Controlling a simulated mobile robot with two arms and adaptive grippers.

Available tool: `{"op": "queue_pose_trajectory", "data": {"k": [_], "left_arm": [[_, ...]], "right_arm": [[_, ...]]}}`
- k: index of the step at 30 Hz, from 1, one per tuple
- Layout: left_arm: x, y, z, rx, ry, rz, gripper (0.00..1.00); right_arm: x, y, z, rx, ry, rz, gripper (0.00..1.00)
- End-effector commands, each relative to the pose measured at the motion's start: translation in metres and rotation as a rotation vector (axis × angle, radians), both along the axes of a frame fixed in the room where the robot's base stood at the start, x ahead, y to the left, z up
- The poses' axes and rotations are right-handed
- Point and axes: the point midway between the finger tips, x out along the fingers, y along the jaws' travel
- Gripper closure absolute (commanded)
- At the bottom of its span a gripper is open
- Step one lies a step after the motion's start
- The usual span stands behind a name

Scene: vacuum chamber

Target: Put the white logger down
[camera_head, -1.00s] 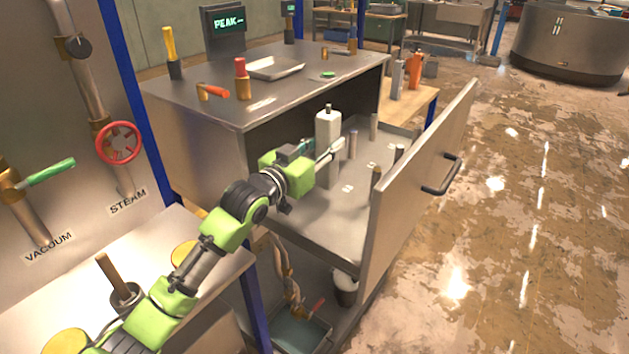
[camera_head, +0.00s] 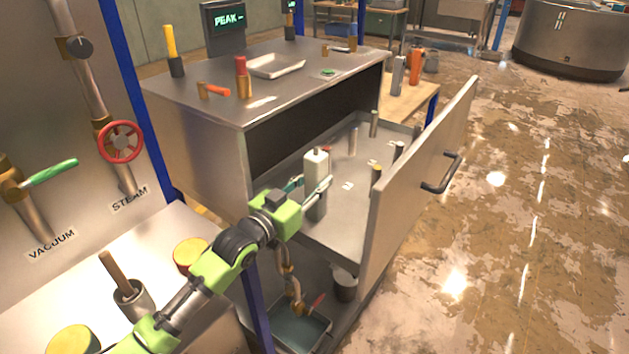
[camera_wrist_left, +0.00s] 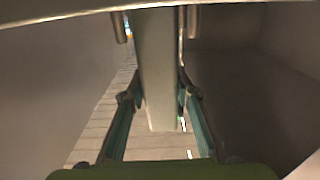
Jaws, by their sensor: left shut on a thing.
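The white logger (camera_head: 316,165) is a pale upright block with a small dark knob on top and a greyer lower part. My left gripper (camera_head: 314,186) is shut on its sides, one finger on each side. In the left wrist view the logger (camera_wrist_left: 160,70) stands between the two fingers (camera_wrist_left: 160,100). It is at the near left part of the open drawer (camera_head: 345,228). I cannot tell whether its bottom touches the drawer floor. My right gripper is not in view.
Several posts, one a grey post (camera_head: 374,123), stand toward the drawer's back and right. The drawer's tall front panel (camera_head: 420,170) with a black handle (camera_head: 442,172) closes off the right.

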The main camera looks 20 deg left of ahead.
Motion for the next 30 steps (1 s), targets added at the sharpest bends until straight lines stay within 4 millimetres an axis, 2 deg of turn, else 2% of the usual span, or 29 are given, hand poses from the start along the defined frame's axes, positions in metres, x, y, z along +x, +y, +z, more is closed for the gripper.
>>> {"op": "queue_pose_trajectory", "data": {"k": [1,2,3,14,17,20,30], "left_arm": [[0.0,0.0,-0.001,-0.001,-0.002,0.0,0.98],[0.0,0.0,-0.001,0.0,0.0,0.0,0.64],[0.0,0.0,-0.001,0.0,0.0,0.0,0.55],[0.0,0.0,0.001,0.0,0.0,0.0,0.55],[-0.006,0.002,-0.001,0.0,0.002,0.0,0.55],[-0.019,0.007,-0.002,0.0,0.002,0.0,0.55],[-0.082,0.029,-0.003,0.001,0.004,0.0,0.55]], "right_arm": [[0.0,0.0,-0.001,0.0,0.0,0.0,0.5],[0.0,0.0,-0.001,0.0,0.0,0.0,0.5],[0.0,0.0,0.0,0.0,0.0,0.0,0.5],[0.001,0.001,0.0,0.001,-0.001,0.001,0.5],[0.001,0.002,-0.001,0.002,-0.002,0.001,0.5],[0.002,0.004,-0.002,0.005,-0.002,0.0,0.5],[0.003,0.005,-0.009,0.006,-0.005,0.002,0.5]]}}
